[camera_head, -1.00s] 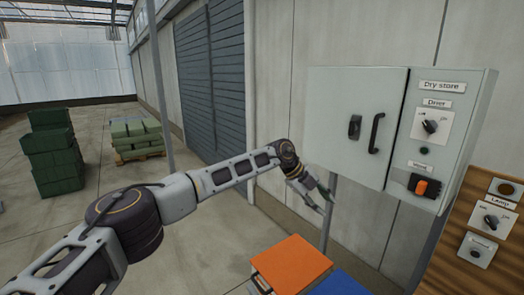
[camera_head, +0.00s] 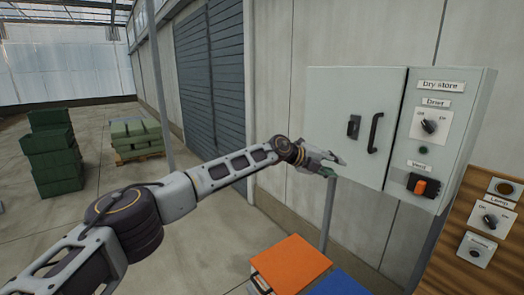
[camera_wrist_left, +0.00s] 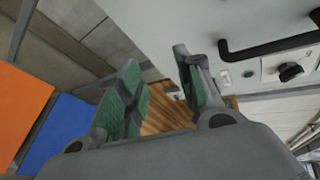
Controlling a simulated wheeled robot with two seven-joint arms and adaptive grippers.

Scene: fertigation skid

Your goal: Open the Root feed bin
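No label reading Root feed shows. An orange-topped bin (camera_head: 291,263) stands low in front of the wall, with a handle on its front left side; its top looks shut. A blue-topped bin (camera_head: 340,284) stands beside it, cut off by the bottom edge. The orange top (camera_wrist_left: 22,105) and blue top (camera_wrist_left: 62,132) also show in the left wrist view. My left gripper (camera_head: 332,163) is above the bins, by the cabinet's lower left corner. In the left wrist view its green-padded fingers (camera_wrist_left: 157,72) are apart with nothing between them. My right gripper is not in view.
A grey Dry store cabinet (camera_head: 355,120) hangs on the wall, door shut, with a black handle (camera_head: 375,133), a knob and an orange switch (camera_head: 420,187). A wooden panel (camera_head: 465,225) with a Lamp knob is at right. A post (camera_head: 328,215) stands behind the bins.

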